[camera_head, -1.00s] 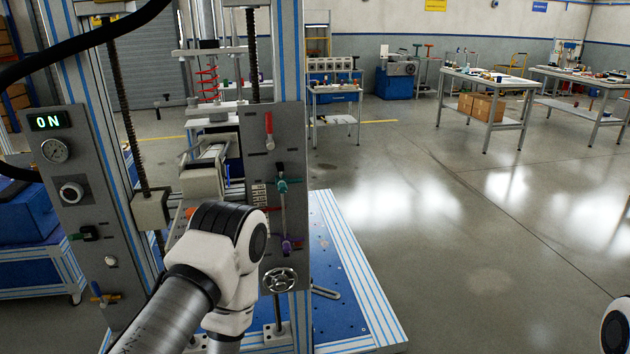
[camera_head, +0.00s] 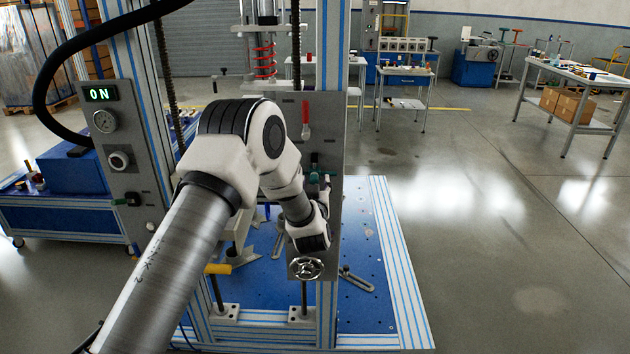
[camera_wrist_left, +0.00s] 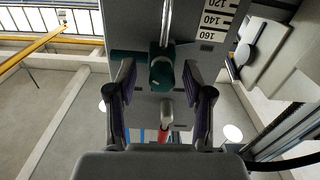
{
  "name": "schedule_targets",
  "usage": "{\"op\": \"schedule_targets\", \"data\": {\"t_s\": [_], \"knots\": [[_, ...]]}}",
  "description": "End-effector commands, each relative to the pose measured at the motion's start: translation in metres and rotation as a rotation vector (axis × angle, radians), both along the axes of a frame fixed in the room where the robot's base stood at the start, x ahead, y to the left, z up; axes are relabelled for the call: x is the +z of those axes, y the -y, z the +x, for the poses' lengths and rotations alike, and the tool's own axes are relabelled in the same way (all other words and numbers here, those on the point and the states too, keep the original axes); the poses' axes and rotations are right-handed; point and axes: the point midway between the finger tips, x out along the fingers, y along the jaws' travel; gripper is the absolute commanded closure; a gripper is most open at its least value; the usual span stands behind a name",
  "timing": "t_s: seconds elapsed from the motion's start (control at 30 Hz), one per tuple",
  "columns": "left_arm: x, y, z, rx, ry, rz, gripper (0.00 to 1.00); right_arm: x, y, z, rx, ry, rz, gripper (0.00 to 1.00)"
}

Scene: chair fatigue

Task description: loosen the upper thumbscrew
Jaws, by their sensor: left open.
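The upper thumbscrew (camera_wrist_left: 162,74) is teal and sits on a metal rod against the grey panel (camera_head: 318,125). In the left wrist view it is between the two fingertips of my left gripper (camera_wrist_left: 158,80), with visible gaps on both sides. The gripper is open and not holding it. In the head view the left gripper (camera_head: 318,186) is at the panel, and only a bit of the teal thumbscrew (camera_head: 314,172) shows behind it. The lower purple thumbscrew is hidden by my arm. My right gripper is out of view.
A red-handled lever (camera_head: 306,118) is on the panel above the thumbscrew; it also shows in the left wrist view (camera_wrist_left: 164,133). A handwheel (camera_head: 306,268) is below my wrist. A printed scale (camera_wrist_left: 214,22) is beside the rod.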

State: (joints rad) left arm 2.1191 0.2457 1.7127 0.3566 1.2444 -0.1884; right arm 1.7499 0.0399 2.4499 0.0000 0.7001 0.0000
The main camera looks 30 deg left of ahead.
Motion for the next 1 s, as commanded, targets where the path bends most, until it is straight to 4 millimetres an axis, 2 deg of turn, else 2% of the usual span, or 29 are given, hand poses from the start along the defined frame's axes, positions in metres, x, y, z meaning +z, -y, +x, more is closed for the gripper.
{"op": "schedule_targets", "data": {"t_s": [0.23, 0.37, 0.4, 0.77, 1.0], "knots": [[0.000, -0.001, 0.002, -0.001, -0.001, 0.000, 0.49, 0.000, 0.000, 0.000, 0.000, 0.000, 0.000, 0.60], [0.000, -0.001, 0.002, -0.001, -0.001, 0.000, 0.95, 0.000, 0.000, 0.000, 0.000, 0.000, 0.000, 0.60], [0.000, -0.001, 0.002, -0.001, -0.001, 0.000, 1.00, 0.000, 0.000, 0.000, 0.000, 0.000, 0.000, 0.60], [-0.002, -0.001, 0.002, -0.001, 0.010, -0.018, 1.00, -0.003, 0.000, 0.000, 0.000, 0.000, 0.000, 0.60], [-0.004, -0.001, 0.002, -0.001, 0.059, -0.100, 1.00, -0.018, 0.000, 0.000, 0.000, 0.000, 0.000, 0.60]]}}
